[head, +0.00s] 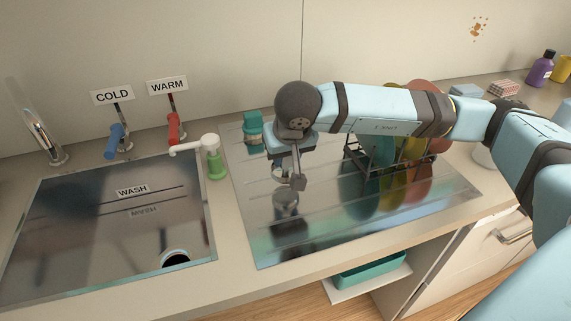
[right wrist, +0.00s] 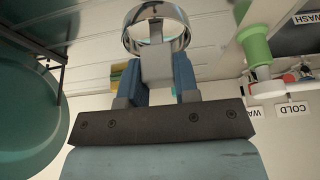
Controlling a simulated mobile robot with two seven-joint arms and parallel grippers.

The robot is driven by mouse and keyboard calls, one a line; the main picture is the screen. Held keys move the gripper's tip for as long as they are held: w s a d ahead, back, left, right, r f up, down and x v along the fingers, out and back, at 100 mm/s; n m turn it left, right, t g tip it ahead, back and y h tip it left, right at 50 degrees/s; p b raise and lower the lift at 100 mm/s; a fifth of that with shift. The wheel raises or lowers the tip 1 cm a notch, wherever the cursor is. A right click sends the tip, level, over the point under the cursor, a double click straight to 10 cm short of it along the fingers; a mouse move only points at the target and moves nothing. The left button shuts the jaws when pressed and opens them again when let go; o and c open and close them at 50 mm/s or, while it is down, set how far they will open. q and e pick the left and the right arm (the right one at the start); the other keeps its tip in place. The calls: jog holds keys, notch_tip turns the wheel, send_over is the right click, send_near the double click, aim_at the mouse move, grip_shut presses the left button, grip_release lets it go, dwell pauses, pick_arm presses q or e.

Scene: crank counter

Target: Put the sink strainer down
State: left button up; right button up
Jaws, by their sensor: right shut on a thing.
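My right gripper (head: 291,172) is above the shiny metal drainboard (head: 262,225), to the right of the sink basin (head: 70,245). In the right wrist view, the blue fingers of the gripper (right wrist: 157,70) are shut on the grey tab of the sink strainer (right wrist: 178,40), whose round metal rim shows beyond the fingertips. In the head view the strainer is small and partly hidden by the gripper, and I cannot tell its height above the drainboard. The basin has a WASH label and a dark round drain opening (head: 175,259) near its front right. My left gripper is not in view.
A dish rack (head: 370,163) with coloured plates stands right of the gripper. A green-and-white tap or dispenser (head: 214,160) stands between basin and drainboard. A teal-topped item (head: 252,126) is behind. Blue (head: 115,140) and red (head: 174,129) handles stand behind the basin. The front drainboard is clear.

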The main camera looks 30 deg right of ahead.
aim_at(285, 165)
jog(key=shift+f, duration=1.6)
jog(key=o, duration=1)
jog(key=shift+r, duration=0.4)
jog(key=v, duration=1.1)
jog(key=shift+s+r+p, duration=0.2)
jog(key=shift+r+p, duration=0.05)
jog(key=shift+p, duration=0.1)
